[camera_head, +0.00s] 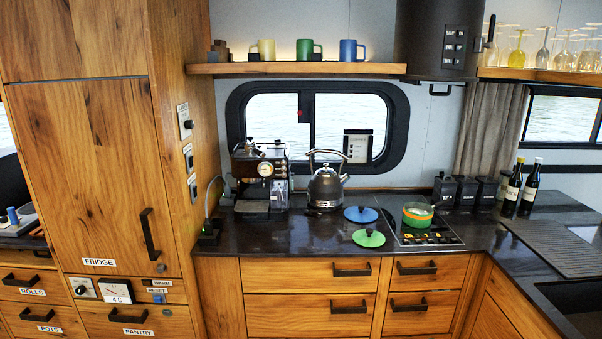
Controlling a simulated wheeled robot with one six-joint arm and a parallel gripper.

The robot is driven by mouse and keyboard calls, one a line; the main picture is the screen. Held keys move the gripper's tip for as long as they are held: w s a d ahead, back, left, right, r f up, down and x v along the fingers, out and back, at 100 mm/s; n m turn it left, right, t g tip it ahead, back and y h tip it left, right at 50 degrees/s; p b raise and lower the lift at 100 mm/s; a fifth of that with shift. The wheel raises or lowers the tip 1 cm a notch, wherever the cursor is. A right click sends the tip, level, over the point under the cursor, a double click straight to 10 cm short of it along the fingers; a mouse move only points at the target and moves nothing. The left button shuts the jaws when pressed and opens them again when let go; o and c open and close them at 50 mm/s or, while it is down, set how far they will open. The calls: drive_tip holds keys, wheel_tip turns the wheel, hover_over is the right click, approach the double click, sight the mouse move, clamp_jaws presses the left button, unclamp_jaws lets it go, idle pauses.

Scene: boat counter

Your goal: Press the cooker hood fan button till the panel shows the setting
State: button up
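The cooker hood (418,45) is a dark cylinder at the top, right of the middle, above the hob. On its front is a black button panel (454,47) with several small buttons in a column and small pale labels beside them. The labels are too small to read surely, so I cannot tell which button is the fan's. No lit setting is readable on the panel. My gripper is not in view.
Below the hood is the hob (440,240) with a green-and-orange pot (417,214). A kettle (325,188) and coffee machine (262,172) stand left of it. A mug shelf (300,69) and a glass shelf (540,76) flank the hood. Bottles (530,188) stand at right.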

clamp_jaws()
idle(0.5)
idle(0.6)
